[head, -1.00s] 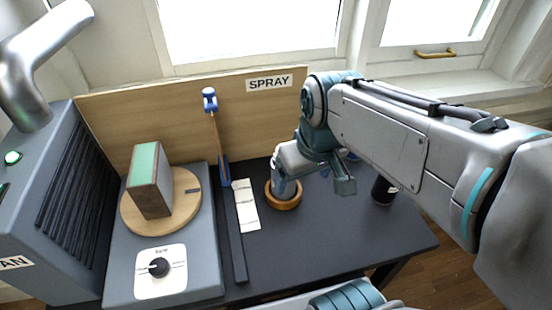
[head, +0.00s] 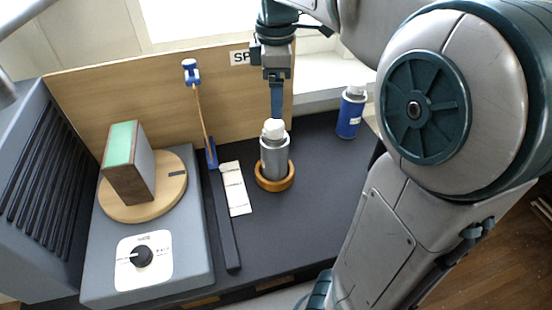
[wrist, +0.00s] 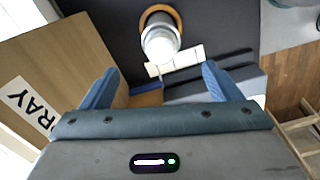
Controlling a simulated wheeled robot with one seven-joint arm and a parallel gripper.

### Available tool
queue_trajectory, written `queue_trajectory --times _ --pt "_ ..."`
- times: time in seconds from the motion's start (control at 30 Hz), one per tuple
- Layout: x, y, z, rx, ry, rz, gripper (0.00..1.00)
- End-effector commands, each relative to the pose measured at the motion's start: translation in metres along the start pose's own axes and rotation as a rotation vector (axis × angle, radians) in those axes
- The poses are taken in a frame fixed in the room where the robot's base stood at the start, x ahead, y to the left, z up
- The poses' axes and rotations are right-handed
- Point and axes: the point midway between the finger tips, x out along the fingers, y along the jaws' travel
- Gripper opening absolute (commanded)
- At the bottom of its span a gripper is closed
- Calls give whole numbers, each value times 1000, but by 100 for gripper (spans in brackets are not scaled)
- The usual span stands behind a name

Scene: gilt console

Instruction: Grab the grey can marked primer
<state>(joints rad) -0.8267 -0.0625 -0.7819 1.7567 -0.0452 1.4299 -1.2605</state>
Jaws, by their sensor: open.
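A grey can (head: 274,158) with a white cap stands upright in a round wooden ring (head: 275,186) on the dark worktop. I cannot read any marking on it. My gripper (head: 277,108) points down above and just behind the can in the head view, and its fingers overlap the picture just above the cap. In the wrist view my gripper (wrist: 160,70) has its two blue fingers wide apart with nothing between them. The can's white cap (wrist: 160,42) shows beyond the fingertips there, apart from them, with the wooden ring (wrist: 158,10) around its base.
A blue can (head: 351,113) with a white cap stands at the back right. A wooden backboard (head: 130,90) with a blue-ended tool (head: 203,115) is behind. A pale strip (head: 236,188), a dark bar (head: 226,235) and a grey dial unit (head: 195,260) lie left. My arm hides the right side.

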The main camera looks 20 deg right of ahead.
Motion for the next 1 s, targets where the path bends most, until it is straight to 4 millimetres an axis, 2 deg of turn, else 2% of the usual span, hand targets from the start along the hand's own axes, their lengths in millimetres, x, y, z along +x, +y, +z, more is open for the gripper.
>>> queue_trajectory --times 0.1,0.3,0.47,0.8,1.0 --pt "27 -1 0 0 -1 -4 84" --pt "57 -1 0 1 0 -2 84" --pt "66 -1 -1 1 0 -1 84" --pt "111 -2 -3 2 -1 -2 84" --pt "115 -1 -3 4 1 2 84"
